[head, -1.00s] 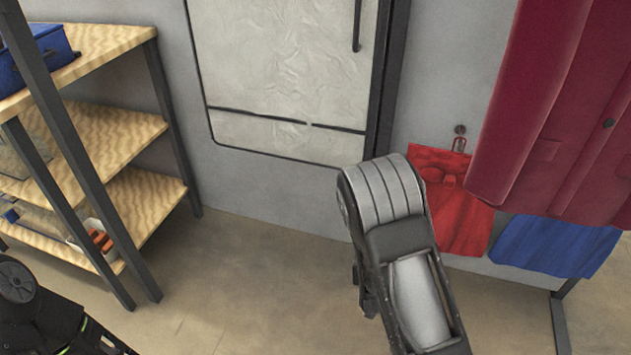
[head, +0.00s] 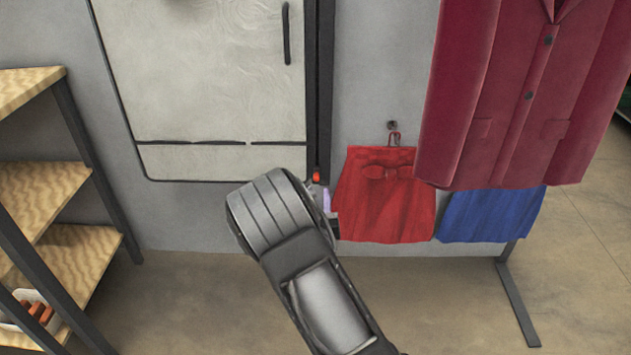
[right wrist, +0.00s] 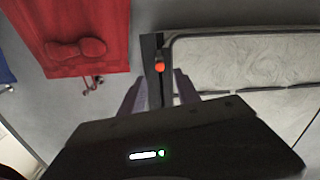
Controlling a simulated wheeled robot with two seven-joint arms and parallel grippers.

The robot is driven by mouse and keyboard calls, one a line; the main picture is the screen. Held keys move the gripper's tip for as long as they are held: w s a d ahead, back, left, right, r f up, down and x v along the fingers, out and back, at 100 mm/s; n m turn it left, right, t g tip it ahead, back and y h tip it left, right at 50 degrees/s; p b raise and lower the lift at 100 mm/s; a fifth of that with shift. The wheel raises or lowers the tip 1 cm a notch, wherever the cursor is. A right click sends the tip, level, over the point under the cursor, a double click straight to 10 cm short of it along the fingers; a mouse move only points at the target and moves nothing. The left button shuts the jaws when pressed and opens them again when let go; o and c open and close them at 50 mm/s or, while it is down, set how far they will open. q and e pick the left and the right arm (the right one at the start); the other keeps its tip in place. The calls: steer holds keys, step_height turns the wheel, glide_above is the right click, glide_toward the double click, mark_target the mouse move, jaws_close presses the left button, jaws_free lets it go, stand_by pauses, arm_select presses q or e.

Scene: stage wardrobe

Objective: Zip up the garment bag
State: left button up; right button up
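A pale, wrinkled panel with black edging, which looks like the garment bag (head: 205,80), hangs at the wall; its lower part also shows in the right wrist view (right wrist: 245,60). A dark strip (head: 319,80) runs down its right side. A small red-orange tab (head: 316,177), seemingly the zip pull, sits at the strip's bottom end. My right gripper (right wrist: 159,76) is open, its two fingers apart on either side of the strip, with the tab (right wrist: 159,66) just beyond the tips. In the head view my right arm hides most of the right gripper (head: 324,196). My left gripper is out of view.
A red skirt (head: 385,205) hangs close to the right of my right gripper. A maroon jacket (head: 490,110) and a blue cloth (head: 490,215) hang further right. Wooden shelves (head: 45,190) stand at the left. The floor (head: 200,300) between is clear.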

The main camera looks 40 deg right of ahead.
mark_target(316, 180)
steer(key=b+x, duration=0.1)
steer(key=x, duration=0.6)
steer(key=shift+w+d, duration=0.15)
steer(key=shift+w, duration=0.05)
steer(key=shift+c, duration=0.5)
jaws_close()
stand_by(0.7)
